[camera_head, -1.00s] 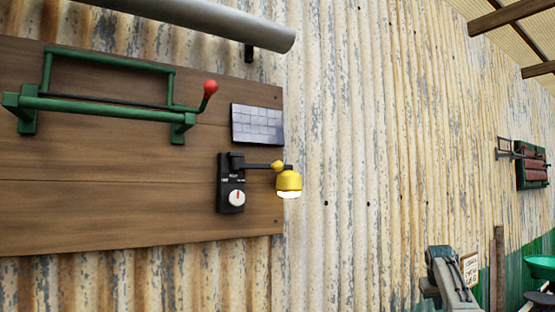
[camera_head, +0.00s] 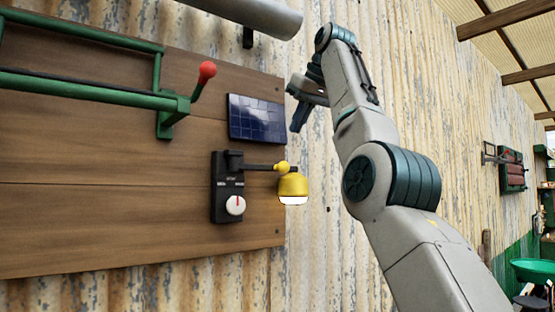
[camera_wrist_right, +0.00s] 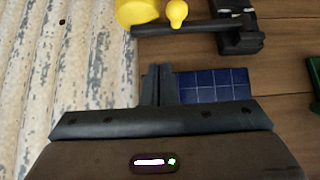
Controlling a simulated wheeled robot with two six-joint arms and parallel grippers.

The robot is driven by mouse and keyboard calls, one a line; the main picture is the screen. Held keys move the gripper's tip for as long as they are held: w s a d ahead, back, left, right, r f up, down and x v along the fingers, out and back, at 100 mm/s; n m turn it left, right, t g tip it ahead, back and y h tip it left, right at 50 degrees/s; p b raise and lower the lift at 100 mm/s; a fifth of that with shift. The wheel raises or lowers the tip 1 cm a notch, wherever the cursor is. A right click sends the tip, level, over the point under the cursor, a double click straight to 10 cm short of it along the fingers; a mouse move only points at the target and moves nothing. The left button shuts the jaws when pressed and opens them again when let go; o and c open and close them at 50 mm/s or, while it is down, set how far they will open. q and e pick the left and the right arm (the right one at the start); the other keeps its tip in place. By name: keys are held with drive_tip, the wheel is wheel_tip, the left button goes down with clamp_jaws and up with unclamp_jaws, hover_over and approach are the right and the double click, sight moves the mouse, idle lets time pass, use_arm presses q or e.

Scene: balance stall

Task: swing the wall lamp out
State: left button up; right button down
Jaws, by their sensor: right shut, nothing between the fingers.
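The wall lamp has a yellow shade (camera_head: 293,187) with a lit white underside, at the end of a dark arm (camera_head: 258,167). The arm points right along the board from a black bracket with a white dial (camera_head: 235,205). My right gripper (camera_head: 296,128) is up and to the right of the lamp, apart from it, its fingers pointing down. In the right wrist view its fingers (camera_wrist_right: 160,72) are together and empty. There the yellow shade (camera_wrist_right: 137,10) and lamp arm (camera_wrist_right: 185,29) lie beyond the fingertips, with a gap between. My left gripper is not in view.
A blue solar panel (camera_head: 256,118) sits on the wooden board (camera_head: 110,215) above the lamp bracket. A green frame with a red-knobbed lever (camera_head: 207,70) is at upper left. A grey tube (camera_head: 250,14) runs above. Corrugated wall (camera_head: 320,240) below the lamp is clear.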

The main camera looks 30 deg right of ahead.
drive_tip(key=x, duration=0.4)
drive_tip(key=b+x, duration=0.1)
drive_tip(key=x, duration=0.4)
drive_tip(key=shift+w+d+f+b, duration=0.2)
drive_tip(key=shift+w+b, duration=0.05)
drive_tip(key=shift+b, duration=0.05)
drive_tip(key=shift+w+a+f, duration=0.1)
drive_tip(key=shift+w+f, duration=0.25)
drive_tip(key=shift+f, duration=0.05)
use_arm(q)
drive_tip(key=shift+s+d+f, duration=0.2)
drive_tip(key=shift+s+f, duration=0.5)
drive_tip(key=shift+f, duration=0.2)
use_arm(e)
drive_tip(key=shift+s+a, duration=0.1)
